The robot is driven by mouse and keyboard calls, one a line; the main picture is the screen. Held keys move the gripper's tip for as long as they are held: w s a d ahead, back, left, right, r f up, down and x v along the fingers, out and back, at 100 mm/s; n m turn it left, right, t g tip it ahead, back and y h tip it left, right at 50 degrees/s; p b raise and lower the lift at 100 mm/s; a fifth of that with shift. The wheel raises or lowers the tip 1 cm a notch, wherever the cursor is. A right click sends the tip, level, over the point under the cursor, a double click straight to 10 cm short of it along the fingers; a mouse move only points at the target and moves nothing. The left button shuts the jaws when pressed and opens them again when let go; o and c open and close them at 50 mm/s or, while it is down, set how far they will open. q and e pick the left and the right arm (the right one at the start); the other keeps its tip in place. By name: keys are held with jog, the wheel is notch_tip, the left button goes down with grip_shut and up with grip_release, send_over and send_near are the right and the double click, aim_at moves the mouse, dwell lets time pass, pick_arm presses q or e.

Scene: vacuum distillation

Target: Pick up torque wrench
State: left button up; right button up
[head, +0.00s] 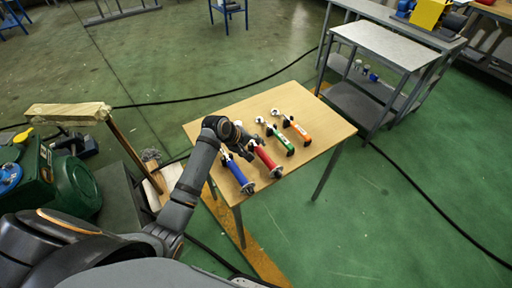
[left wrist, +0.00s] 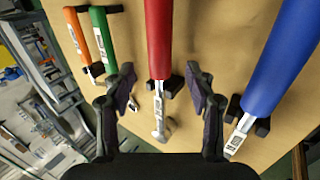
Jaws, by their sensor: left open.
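Several torque wrenches lie side by side on a wooden table (head: 205,128): one with a blue handle (head: 237,173), one red (head: 266,158), one green (head: 278,139) and one orange (head: 297,130). My left gripper (head: 246,147) is open above the red wrench. In the left wrist view the gripper (left wrist: 163,95) has its fingers apart on either side of the red wrench (left wrist: 158,40), near the lower end of its handle. The blue wrench (left wrist: 283,55) is to the right; the green (left wrist: 103,38) and orange (left wrist: 77,38) ones are to the left. The right gripper is not in view.
The wrenches rest on small black supports. A grey workbench (head: 375,42) stands behind the table at the right. A green machine (head: 68,180) and a wooden beam (head: 68,112) are at the left. Black cables cross the green floor.

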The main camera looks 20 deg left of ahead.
aim_at(258, 150)
pick_arm(q)
jog(key=x, duration=0.4)
jog(key=shift+a, duration=0.1)
jog(key=shift+c, duration=0.5)
grip_shut()
jog(key=shift+r, duration=0.15)
